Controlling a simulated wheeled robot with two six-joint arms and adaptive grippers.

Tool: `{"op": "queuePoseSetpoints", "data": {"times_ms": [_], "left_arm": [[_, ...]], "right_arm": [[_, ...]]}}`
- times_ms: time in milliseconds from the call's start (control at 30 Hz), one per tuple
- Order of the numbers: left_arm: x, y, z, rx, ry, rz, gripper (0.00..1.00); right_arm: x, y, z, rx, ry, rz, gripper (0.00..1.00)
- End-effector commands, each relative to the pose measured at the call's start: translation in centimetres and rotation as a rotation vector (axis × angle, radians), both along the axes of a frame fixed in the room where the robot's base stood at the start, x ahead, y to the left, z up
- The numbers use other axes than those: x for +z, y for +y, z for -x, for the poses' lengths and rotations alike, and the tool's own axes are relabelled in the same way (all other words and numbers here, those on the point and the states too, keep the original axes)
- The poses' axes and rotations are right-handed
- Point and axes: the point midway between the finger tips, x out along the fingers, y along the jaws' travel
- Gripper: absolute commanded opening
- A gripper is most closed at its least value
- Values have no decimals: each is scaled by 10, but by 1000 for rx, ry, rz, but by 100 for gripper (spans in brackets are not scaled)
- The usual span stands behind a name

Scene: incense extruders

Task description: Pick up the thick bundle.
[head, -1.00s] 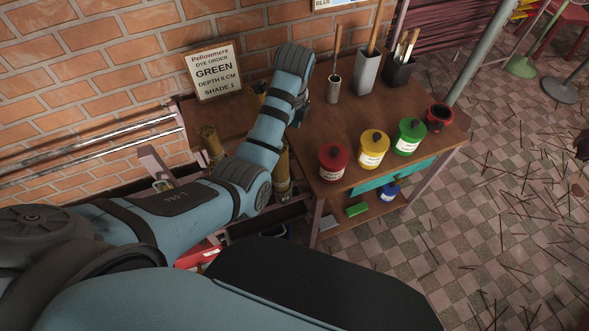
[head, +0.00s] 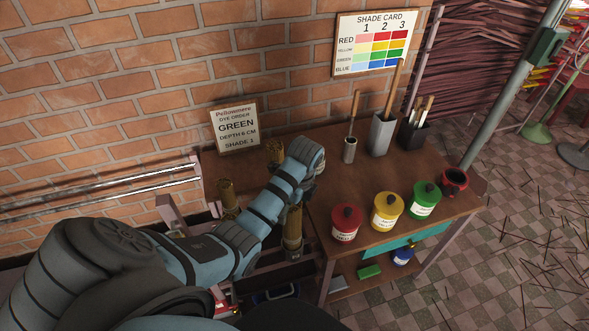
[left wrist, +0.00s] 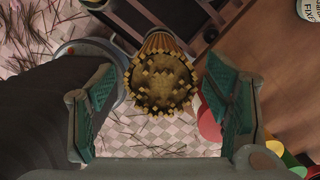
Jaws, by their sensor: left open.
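Three upright bundles of brown sticks show in the head view: one at the back (head: 275,152), one at the left (head: 228,196) and one in front (head: 292,230), partly behind my left arm. I cannot tell for certain which is the thick one. My left gripper (head: 308,186) is mostly hidden by its own wrist in the head view. In the left wrist view my left gripper (left wrist: 160,100) is open, with one teal-padded finger on each side of a round bundle top (left wrist: 160,80). Gaps show on both sides; the fingers appear not to touch it. My right gripper is not in view.
Red (head: 347,223), yellow (head: 387,211) and green (head: 424,200) jars stand along the table's front (head: 325,215). Tool holders (head: 381,135) stand behind them. An order sign reading GREEN (head: 235,128) and a shade card (head: 376,44) are at the brick wall.

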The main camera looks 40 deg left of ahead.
Motion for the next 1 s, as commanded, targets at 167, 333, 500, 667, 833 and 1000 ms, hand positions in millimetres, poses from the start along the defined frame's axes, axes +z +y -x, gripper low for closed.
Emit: {"op": "queuePoseSetpoints", "data": {"times_ms": [167, 333, 500, 667, 833, 1000], "left_arm": [[-32, 12, 5, 14, 3, -1, 70], [-38, 14, 5, 16, 0, 0, 70], [-37, 14, 5, 16, 0, 0, 55], [-37, 14, 5, 15, 0, 0, 29], [-37, 14, 5, 15, 0, 0, 2], [-37, 14, 5, 15, -1, -1, 0]], "right_arm": [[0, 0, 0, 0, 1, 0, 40], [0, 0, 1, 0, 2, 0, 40], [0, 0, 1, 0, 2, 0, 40], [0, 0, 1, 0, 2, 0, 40], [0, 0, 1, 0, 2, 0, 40], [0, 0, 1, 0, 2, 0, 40]]}}
